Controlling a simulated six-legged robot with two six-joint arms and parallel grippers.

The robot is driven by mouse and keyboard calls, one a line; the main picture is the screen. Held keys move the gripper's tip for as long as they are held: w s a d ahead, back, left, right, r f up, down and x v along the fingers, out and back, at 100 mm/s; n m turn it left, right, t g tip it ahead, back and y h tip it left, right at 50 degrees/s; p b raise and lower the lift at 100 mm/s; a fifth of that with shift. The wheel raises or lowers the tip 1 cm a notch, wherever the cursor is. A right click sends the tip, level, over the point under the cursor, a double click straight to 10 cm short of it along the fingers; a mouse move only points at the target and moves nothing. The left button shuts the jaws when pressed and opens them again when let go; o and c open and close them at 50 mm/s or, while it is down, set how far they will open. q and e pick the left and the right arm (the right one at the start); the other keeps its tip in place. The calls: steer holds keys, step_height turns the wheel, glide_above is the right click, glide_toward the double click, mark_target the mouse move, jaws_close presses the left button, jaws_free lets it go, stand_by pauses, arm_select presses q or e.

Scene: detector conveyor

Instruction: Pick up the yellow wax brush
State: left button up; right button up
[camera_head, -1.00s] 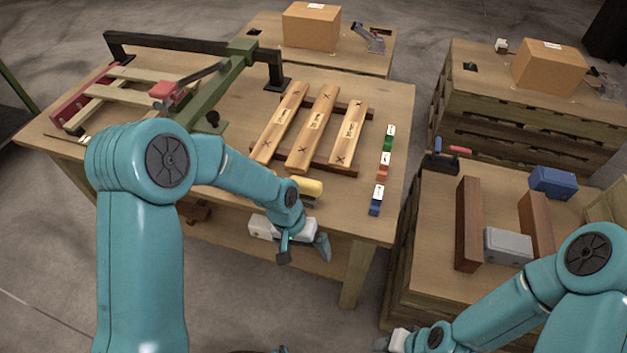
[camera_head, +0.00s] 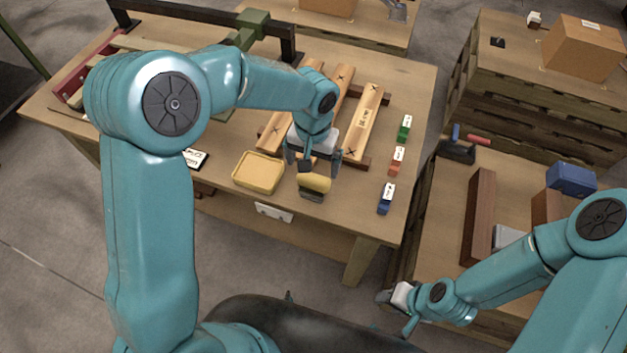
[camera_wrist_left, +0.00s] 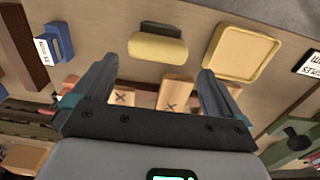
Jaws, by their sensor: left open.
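The yellow wax brush (camera_head: 314,184) lies on the workbench near its front edge, just right of a shallow yellow tray (camera_head: 236,180). It has a rounded yellow top and a dark lower part. In the left wrist view the brush (camera_wrist_left: 158,48) lies ahead of the fingertips, roughly between their lines, with a gap. My left gripper (camera_head: 306,168) is open and empty, pointing down just behind the brush in the head view. Its fingers (camera_wrist_left: 158,78) are spread wide in the wrist view. My right gripper (camera_head: 394,310) is low beside the bench, and its jaws are too unclear to judge.
Wooden planks (camera_head: 364,120) lie on the bench behind the brush. Green (camera_head: 404,128), orange (camera_head: 397,160) and blue (camera_head: 386,198) labelled blocks line the right side. A black-and-white label (camera_head: 196,159) lies left of the tray. A second bench (camera_head: 440,215) stands to the right.

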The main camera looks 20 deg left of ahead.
mark_target(314, 177)
arm_select(q)
step_height(314, 177, down, 3)
steer(key=shift+d+r, duration=0.1)
steer(key=shift+r, duration=0.1)
steer(key=shift+s+f+p, duration=0.25)
steer(key=shift+f+p, duration=0.05)
steer(key=shift+f, duration=0.2)
step_height(314, 177, down, 4)
steer(key=shift+w+f+p, duration=0.1)
steer(key=shift+p, duration=0.45)
steer(key=shift+f, duration=0.25)
steer(key=c, duration=0.7)
